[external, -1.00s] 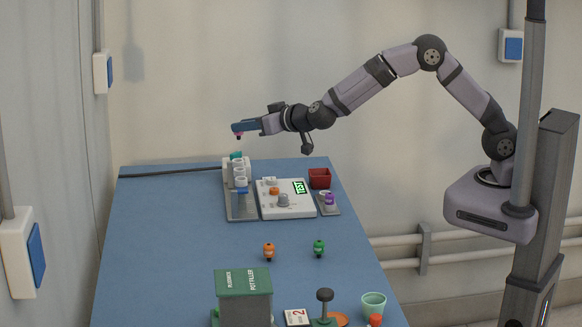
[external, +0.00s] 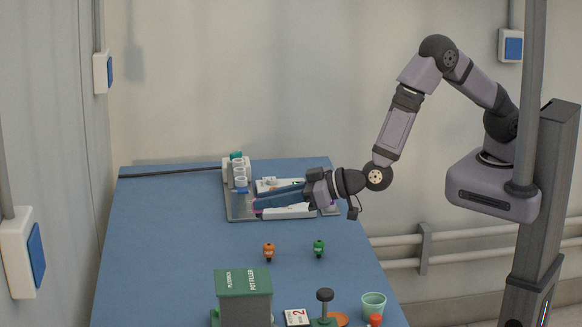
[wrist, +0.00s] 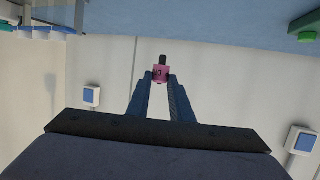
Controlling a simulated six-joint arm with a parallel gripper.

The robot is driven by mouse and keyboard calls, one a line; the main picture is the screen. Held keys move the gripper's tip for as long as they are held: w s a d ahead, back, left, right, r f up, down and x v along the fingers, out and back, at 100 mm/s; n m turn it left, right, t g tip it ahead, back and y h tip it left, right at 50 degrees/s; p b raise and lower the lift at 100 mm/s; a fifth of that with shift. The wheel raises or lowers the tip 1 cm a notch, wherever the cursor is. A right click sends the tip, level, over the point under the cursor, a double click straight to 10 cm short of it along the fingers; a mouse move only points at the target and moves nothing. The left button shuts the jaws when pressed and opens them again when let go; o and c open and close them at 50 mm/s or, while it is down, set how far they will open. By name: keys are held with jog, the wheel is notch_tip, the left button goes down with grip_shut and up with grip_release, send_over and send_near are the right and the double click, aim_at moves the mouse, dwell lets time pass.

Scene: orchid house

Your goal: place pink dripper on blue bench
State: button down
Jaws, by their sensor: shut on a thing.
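My gripper (external: 257,206) is shut on the pink dripper (wrist: 161,74). In the wrist view the pink dripper sits between the fingertips with its dark end pointing away from my gripper. In the external view only a little pink shows at the fingertips, low near the front of the grey tray; I cannot tell whether it touches anything. The blue bench (external: 170,245) has a wide bare surface, and part of it also shows at the top of the wrist view (wrist: 210,17).
A grey tray (external: 234,208) with a white rack (external: 228,174) stands behind my gripper, and my gripper hides most of the white TEST device (external: 268,184). Orange (external: 269,252) and green (external: 319,249) drippers stand in front. A green-roofed box (external: 243,284) is nearer. The bench's left is clear.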

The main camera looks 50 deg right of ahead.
jog(key=shift+m+t+h, duration=0.3)
jog(key=shift+h, duration=0.1)
jog(key=s+d+f, duration=0.2)
jog(key=d, duration=0.1)
jog(key=s+d+f, duration=0.2)
jog(key=s+d, duration=0.1)
jog(key=s+d+f+p, duration=0.1)
jog(key=s+d+f, duration=0.1)
jog(key=d, duration=0.1)
jog(key=shift+s+d+f, duration=0.1)
jog(key=shift+s+d, duration=0.15)
jog(key=shift+s, duration=0.15)
jog(key=w+d+r+m+h, duration=0.1)
jog(key=d+r+m+h, duration=0.1)
jog(key=d, duration=0.4)
jog(key=d+r+m+t+h, duration=0.1)
jog(key=d+r+m+h, duration=0.1)
jog(key=d, duration=0.4)
jog(key=shift+w+d+r+m+h, duration=0.25)
jog(key=shift+w+m+h, duration=0.2)
jog(key=shift+h, duration=0.55)
jog(key=shift+f+p, duration=0.6)
jog(key=shift+f, duration=4.35)
jog(key=shift+a+f, duration=0.1)
jog(key=shift+f, duration=0.1)
